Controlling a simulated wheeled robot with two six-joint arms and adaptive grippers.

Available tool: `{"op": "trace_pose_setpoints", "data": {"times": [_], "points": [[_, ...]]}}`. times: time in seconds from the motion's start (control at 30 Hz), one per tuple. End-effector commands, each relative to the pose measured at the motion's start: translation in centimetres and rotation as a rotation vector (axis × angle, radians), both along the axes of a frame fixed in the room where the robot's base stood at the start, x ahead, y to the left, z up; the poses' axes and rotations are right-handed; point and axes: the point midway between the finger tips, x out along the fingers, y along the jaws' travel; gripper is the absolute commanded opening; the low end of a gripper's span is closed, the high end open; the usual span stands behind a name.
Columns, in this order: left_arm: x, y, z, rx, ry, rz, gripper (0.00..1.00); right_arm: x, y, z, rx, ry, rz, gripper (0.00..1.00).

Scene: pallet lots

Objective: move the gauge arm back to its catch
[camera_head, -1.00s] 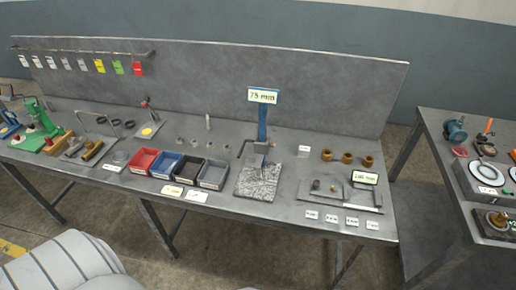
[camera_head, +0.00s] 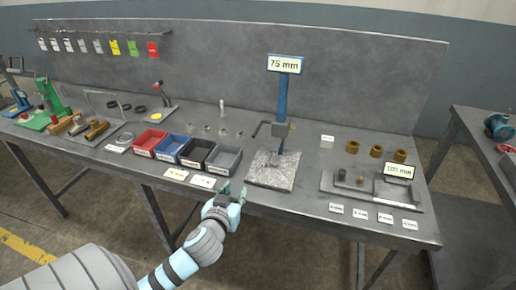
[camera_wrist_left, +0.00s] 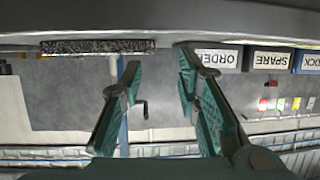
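The height gauge stands on the bench with a blue post (camera_head: 282,98), a "75 mm" sign (camera_head: 284,64) on top and a speckled stone base (camera_head: 272,171). A dark gauge arm (camera_head: 263,126) reaches left from a block on the post. I cannot make out the catch. My left gripper (camera_head: 233,190) is at the bench's front edge, left of and in front of the stone base. In the left wrist view its green fingers (camera_wrist_left: 158,62) are spread and empty. That view also shows the base's edge (camera_wrist_left: 97,47) and part of the blue post (camera_wrist_left: 123,130). My right gripper is out of view.
Red, blue and dark bins (camera_head: 194,153) stand left of the gauge. A metal tray (camera_head: 345,186) with a "100 mm" sign and several brass rings (camera_head: 376,151) are to its right. A grey back panel (camera_head: 350,75) rises behind. A second bench is at the right.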

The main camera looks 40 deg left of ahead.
Motion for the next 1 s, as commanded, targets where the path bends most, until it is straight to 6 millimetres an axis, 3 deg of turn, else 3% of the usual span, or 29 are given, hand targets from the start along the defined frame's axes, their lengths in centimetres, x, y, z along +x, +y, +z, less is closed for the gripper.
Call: {"op": "trace_pose_setpoints", "data": {"times": [0.03,0.1,0.23,0.37,0.73,1.0], "points": [[1.5,0.4,2.9,0.002,-0.107,-0.011,0.30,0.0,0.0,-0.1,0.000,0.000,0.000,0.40],[2.9,0.5,6.4,-0.012,-0.245,-0.034,0.30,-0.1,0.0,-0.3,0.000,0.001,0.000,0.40],[4.4,0.4,9.9,-0.034,-0.372,-0.070,0.30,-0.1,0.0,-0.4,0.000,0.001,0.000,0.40],[6.2,1.0,10.2,-0.038,-0.383,-0.072,0.30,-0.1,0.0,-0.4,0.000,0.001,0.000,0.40],[15.2,4.1,10.2,-0.040,-0.380,-0.071,0.30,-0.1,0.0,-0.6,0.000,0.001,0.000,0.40],[17.7,5.0,10.0,-0.039,-0.376,-0.073,0.30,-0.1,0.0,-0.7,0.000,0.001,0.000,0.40]]}}
